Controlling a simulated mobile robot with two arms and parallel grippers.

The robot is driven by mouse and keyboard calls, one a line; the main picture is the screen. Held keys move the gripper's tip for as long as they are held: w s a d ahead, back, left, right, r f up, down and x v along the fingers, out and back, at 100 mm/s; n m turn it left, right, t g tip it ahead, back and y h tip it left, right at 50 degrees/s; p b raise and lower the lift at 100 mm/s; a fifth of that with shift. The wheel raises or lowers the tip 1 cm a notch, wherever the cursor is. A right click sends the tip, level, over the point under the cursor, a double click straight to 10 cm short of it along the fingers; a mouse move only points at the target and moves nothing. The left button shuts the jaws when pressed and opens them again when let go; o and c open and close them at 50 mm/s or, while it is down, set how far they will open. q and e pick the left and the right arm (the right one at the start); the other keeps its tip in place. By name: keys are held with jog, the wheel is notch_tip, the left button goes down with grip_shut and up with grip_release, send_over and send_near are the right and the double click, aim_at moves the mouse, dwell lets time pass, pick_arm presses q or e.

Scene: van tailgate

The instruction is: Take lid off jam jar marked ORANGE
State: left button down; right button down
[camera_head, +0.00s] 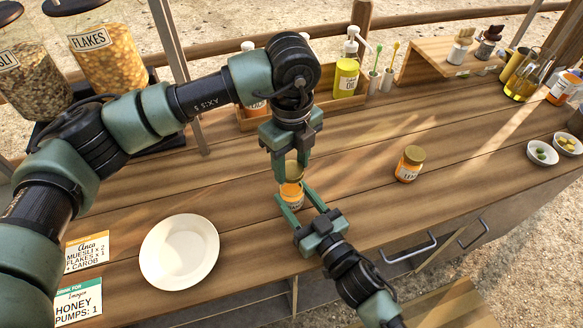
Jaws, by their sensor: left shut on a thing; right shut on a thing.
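A jam jar with a gold lid (294,171) and orange contents (291,193) stands on the wooden counter near the middle. Its label is mostly hidden by my grippers. My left gripper (291,172) comes down from above and is shut on the gold lid. My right gripper (290,203) reaches in from the front and is shut on the jar's body. The lid appears to sit on the jar. A second jam jar (408,168) with a gold lid stands to the right, its label too small to read surely.
A white plate (180,252) and two order cards (88,252) lie at the front left. Dispensers of flakes (105,58) stand at the back left. A wooden tray with bottles (345,103) is behind. Small bowls (541,153) sit far right. Counter between the jars is clear.

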pick_arm(q)
notch_tip(320, 180, up, 2)
pick_arm(e)
jog(key=c, duration=0.5)
grip_release()
